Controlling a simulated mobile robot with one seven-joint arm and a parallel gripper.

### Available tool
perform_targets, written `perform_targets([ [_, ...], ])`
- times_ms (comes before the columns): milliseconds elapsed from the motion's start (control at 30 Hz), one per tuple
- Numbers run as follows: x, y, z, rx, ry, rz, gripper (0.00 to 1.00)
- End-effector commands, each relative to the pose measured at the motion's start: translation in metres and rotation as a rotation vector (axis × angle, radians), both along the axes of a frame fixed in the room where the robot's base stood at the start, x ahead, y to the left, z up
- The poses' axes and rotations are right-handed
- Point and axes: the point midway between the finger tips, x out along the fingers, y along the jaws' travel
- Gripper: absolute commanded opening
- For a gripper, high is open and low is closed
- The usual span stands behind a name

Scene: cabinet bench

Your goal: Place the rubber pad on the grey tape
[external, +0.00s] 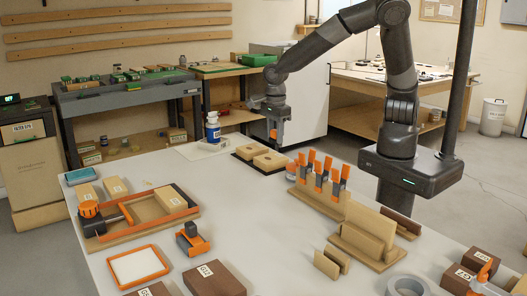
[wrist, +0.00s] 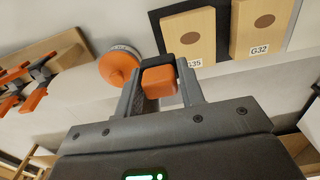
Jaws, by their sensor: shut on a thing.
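My gripper (external: 274,134) is above the far part of the white bench, near the row of orange-handled clamps. In the wrist view, my gripper (wrist: 160,82) is shut on a small orange block (wrist: 160,82) with rounded edges. I cannot tell for sure whether this block is the rubber pad. The grey tape (external: 407,286) is a ring-shaped roll lying flat at the near right edge of the external view, partly cut off by the frame. It is well apart from my gripper.
Two wooden blocks (external: 262,157) lie on a dark mat below my gripper. A round orange-topped jar (wrist: 118,66) stands beside them. Upright clamps (external: 322,177) and wooden boards (external: 367,230) stand between my gripper and the tape. The bench middle (external: 240,215) is clear.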

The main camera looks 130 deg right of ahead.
Motion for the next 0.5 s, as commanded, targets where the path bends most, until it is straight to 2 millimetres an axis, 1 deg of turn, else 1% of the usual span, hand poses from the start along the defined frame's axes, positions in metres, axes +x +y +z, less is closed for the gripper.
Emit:
perform_targets([
  [67,0.002,0.002,0.0,0.0,0.0,0.013,0.13],
  [167,0.011,0.011,-0.001,0.0,-0.001,0.092,0.13],
  [267,0.029,0.033,-0.002,0.0,-0.002,0.267,0.13],
  [367,0.054,0.066,-0.004,0.0,-0.003,0.527,0.13],
  [400,0.064,0.083,-0.005,0.0,-0.003,0.646,0.13],
  [467,0.079,0.108,-0.006,0.0,-0.003,0.828,0.13],
  [500,0.088,0.126,-0.006,0.001,-0.003,0.948,0.13],
])
